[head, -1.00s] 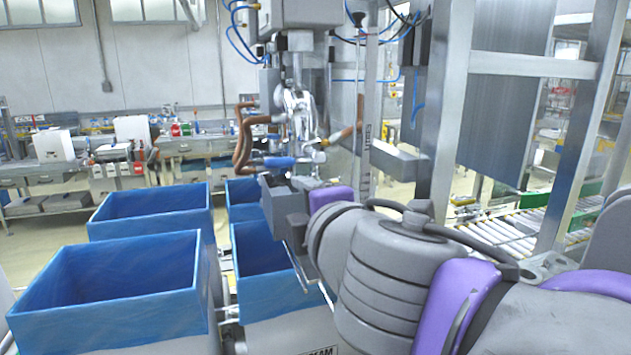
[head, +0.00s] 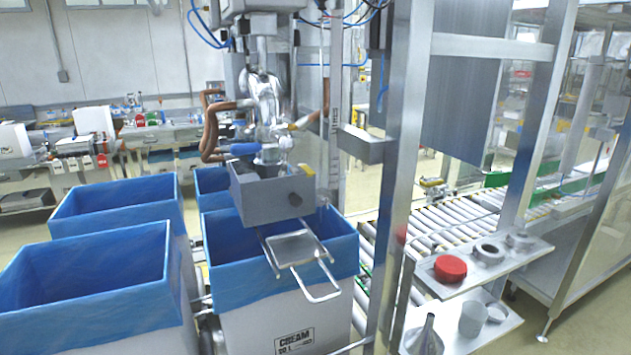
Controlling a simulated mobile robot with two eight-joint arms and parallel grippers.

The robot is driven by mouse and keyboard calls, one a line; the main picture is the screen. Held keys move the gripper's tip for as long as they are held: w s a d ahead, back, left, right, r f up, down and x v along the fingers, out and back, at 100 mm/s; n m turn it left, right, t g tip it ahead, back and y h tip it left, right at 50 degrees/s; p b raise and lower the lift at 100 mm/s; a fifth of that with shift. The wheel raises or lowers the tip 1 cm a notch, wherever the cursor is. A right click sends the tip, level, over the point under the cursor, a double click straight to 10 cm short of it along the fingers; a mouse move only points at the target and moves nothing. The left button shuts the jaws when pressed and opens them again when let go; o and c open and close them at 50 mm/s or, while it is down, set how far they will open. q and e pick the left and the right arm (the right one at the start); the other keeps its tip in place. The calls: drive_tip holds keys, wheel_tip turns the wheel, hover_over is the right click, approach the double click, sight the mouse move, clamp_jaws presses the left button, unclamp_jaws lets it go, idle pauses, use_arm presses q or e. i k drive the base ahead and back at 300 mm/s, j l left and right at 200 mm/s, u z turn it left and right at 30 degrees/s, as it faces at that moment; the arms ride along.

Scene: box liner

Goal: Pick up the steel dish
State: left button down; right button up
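I cannot tell for sure which item is the steel dish. A round grey metal piece with a dark centre (head: 490,252) lies on the upper shelf (head: 445,290) at the right, just behind a red round piece (head: 450,268). A smaller round grey piece (head: 520,241) lies farther back on that shelf. A small pale round piece (head: 496,314) is on the lower shelf (head: 490,333). Neither of my grippers shows in the head view.
A grey cup (head: 473,319) and a metal funnel (head: 427,337) stand on the lower shelf. A steel post (head: 403,170) rises left of the shelves. Blue-lined boxes (head: 265,280) fill the left, and a roller conveyor (head: 445,222) runs behind.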

sight(498, 314)
drive_tip(key=z, duration=1.5)
drive_tip(key=i+z, duration=0.35)
drive_tip(key=i, duration=0.35)
drive_tip(key=i+j+z, duration=0.1)
drive_tip(key=i+z, duration=0.3)
drive_tip(key=i, duration=0.25)
